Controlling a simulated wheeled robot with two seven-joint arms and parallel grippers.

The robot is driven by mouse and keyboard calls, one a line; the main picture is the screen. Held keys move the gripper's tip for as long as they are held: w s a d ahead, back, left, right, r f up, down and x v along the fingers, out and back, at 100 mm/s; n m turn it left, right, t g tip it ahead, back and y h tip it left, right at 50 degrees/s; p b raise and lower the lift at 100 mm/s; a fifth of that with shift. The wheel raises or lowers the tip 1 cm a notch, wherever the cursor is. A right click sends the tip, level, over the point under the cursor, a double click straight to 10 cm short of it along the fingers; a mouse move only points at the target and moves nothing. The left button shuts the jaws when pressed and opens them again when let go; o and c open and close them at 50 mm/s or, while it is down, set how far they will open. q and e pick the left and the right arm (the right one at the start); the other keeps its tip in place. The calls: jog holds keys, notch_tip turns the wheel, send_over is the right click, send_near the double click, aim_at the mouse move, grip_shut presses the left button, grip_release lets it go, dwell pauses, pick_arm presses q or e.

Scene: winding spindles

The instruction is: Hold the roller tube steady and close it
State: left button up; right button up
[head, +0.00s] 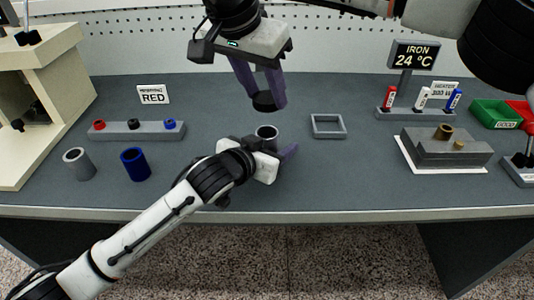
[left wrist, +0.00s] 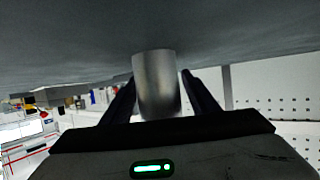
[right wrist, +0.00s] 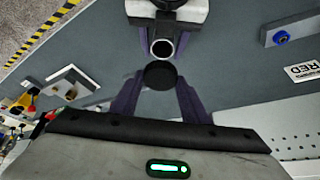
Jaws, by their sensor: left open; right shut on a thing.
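A grey metal roller tube (head: 267,132) stands upright on the table with its open end up. My left gripper (head: 278,148) is low beside it with fingers apart. In the left wrist view the tube (left wrist: 157,84) is between the open fingers, with a gap visible on its right. My right gripper (head: 266,98) is above, fingers pointing down, shut on a dark round cap (head: 264,102). In the right wrist view the cap (right wrist: 160,75) is between the fingertips, and the tube's open mouth (right wrist: 162,47) shows just beyond it, apart from it.
A grey tube (head: 78,163) and a blue tube (head: 134,163) stand at left, before a rack (head: 150,134) of coloured caps and a RED sign (head: 153,95). An empty square frame (head: 328,126) lies right of the tube. A block with brass parts (head: 446,150) is further right.

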pick_arm(q)
grip_shut()
pick_arm(e)
jog(key=shift+f, duration=2.45)
jog(key=shift+f, duration=0.9)
jog(key=shift+f, duration=0.6)
